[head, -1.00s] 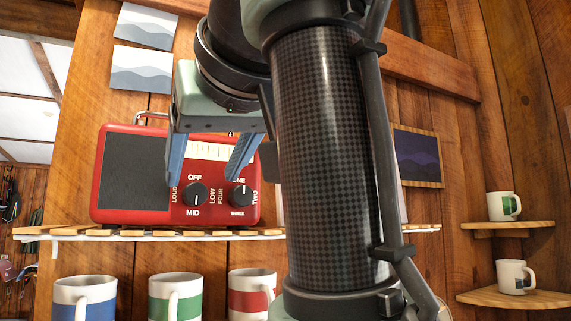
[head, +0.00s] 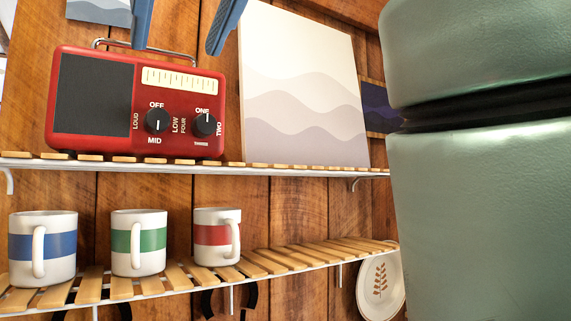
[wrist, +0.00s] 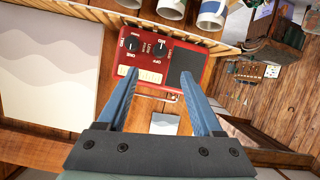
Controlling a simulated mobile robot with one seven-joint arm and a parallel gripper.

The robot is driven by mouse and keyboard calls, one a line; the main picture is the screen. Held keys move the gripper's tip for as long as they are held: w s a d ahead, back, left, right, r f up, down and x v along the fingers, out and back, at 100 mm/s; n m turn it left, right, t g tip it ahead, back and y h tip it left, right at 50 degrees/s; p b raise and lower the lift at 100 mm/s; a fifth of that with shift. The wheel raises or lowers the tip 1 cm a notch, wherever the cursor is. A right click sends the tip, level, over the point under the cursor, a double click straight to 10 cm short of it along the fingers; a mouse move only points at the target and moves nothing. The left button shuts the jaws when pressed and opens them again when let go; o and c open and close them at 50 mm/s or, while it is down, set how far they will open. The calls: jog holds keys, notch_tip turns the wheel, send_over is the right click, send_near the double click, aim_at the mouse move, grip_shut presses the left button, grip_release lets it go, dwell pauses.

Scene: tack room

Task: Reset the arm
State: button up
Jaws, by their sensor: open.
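My gripper (head: 176,47) is open and empty, its two blue fingers hanging in from the top edge of the head view. The fingers show in front of the top of a red radio (head: 208,84). Whether they touch it I cannot tell from the head view. In the wrist view my gripper (wrist: 158,74) points at the radio (wrist: 150,62), which appears upside down just beyond the fingertips. My green-grey arm link fills the right of the head view and hides what is behind it.
The radio stands on an upper slatted shelf (head: 270,166) beside a leaning wave picture (head: 300,90). Below, a blue-banded mug (head: 60,245), a green-banded mug (head: 152,241) and a red-banded mug (head: 211,236) stand on a lower shelf (head: 290,257). Its right part is clear. A plate (head: 381,283) hangs at right.

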jog(key=w+d+f+m+t+b, duration=0.35)
jog(key=w+f+t+b, duration=0.25)
jog(key=w+f+t, duration=0.5)
jog(key=s+d+f+m+t+h+b, duration=0.2)
jog(key=s+d+f+h, duration=0.1)
jog(key=s+f, duration=0.3)
jog(key=s+d+f+m+t+h+b, duration=0.2)
jog(key=s+d+f+m+t+h, duration=0.1)
jog(key=s+f, duration=0.4)
jog(key=shift+s+f+h, duration=0.3)
jog(key=shift+f+h, duration=0.05)
jog(key=shift+h, duration=0.35)
jog(key=shift+d, duration=0.1)
dwell(0.4)
